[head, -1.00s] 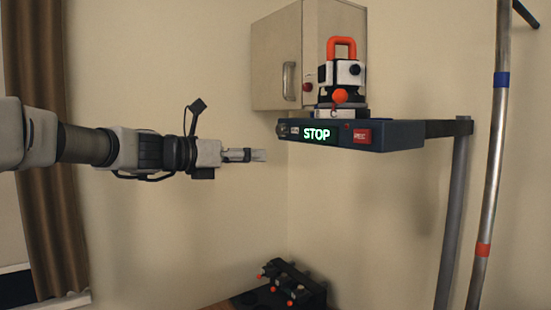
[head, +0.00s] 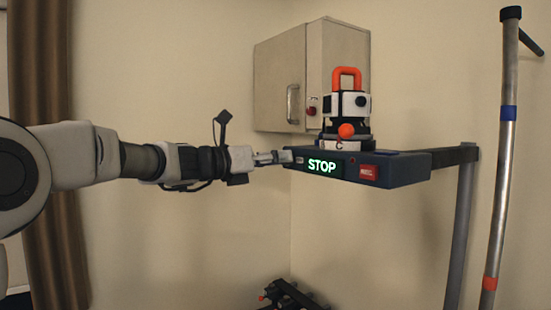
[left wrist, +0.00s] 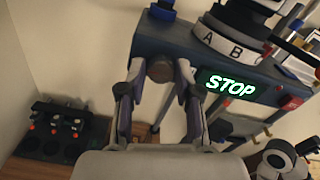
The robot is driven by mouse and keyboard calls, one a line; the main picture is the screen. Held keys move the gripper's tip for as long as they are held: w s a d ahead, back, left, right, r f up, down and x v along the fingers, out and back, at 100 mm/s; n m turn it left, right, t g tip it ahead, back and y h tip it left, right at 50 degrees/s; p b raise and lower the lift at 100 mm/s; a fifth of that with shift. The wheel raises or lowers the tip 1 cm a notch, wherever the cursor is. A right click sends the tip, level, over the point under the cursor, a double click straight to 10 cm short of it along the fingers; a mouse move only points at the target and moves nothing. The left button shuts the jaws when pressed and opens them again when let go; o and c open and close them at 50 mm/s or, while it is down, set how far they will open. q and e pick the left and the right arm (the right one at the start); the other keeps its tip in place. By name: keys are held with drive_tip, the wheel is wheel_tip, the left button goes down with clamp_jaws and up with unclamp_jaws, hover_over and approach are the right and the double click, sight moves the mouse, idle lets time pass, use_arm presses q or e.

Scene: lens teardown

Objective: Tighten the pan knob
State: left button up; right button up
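The pan knob (left wrist: 160,68) is a dark round knob on the left end of the blue-grey platform (head: 405,170). In the left wrist view it sits between the two fingertips of my left gripper (left wrist: 158,76), which is open, with a narrow gap seen on each side. In the head view my left gripper (head: 284,157) is level with the platform's left end and hides the knob. The platform's front has a lit green STOP display (head: 325,167). A black-and-white instrument with an orange handle (head: 347,79) stands on top.
A red button (head: 369,173) is right of the display. A wall cabinet (head: 278,85) hangs behind. A metal pole (head: 505,150) stands at the right. A black rack with orange-red knobs (head: 290,296) is low down, also in the left wrist view (left wrist: 55,130).

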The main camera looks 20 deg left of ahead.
use_arm(q)
clamp_jaws()
drive_tip(key=m+b, duration=0.4)
drive_tip(key=m, duration=0.2)
drive_tip(key=m+b, duration=0.4)
drive_tip(key=m, duration=0.2)
drive_tip(key=m+b, duration=0.5)
drive_tip(key=shift+s+d+f+m, duration=0.15)
drive_tip(key=shift+d+m, duration=0.1)
drive_tip(key=shift+m, duration=0.15)
idle(0.4)
